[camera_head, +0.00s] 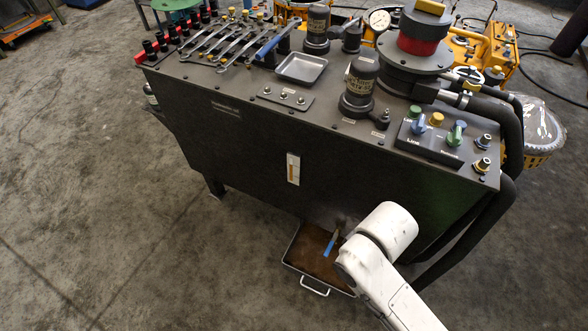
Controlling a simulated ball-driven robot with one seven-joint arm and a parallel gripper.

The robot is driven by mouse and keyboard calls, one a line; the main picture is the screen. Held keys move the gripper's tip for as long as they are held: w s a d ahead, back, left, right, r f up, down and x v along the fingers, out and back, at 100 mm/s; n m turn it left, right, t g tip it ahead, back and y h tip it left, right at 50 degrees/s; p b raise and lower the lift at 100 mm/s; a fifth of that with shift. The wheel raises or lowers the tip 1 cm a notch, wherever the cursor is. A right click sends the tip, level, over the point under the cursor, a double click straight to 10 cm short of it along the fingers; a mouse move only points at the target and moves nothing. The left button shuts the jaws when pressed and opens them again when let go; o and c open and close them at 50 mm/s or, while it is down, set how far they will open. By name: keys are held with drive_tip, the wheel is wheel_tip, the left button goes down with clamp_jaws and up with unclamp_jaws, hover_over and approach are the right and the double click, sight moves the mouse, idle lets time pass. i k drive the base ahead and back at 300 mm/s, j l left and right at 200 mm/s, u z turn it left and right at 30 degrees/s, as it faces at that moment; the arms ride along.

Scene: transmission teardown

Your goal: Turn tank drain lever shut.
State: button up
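The tank (240,155) is a large dark metal box. The drain lever appears to be the small blue handle (328,247) low at the tank's front, over a drip tray (287,262). The handle slants down and slightly left in the picture. Its pivot and valve are too small and dark to make out. My white arm (385,278) reaches in from the bottom right, and its rounded joint is just right of the blue handle. My gripper is hidden behind the arm or in shadow, so I cannot see its fingers or any contact with the lever.
The tray has a brown bottom and a white front handle (314,287). A level gauge (293,168) is on the tank front. Thick black hoses (490,215) hang at the tank's right side. The concrete floor (130,235) at left is clear.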

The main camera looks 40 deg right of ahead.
sight(330, 245)
drive_tip(key=k+l+z, duration=0.15)
drive_tip(key=k, duration=0.4)
drive_tip(key=k+l+z, duration=0.2)
drive_tip(key=k, duration=0.3)
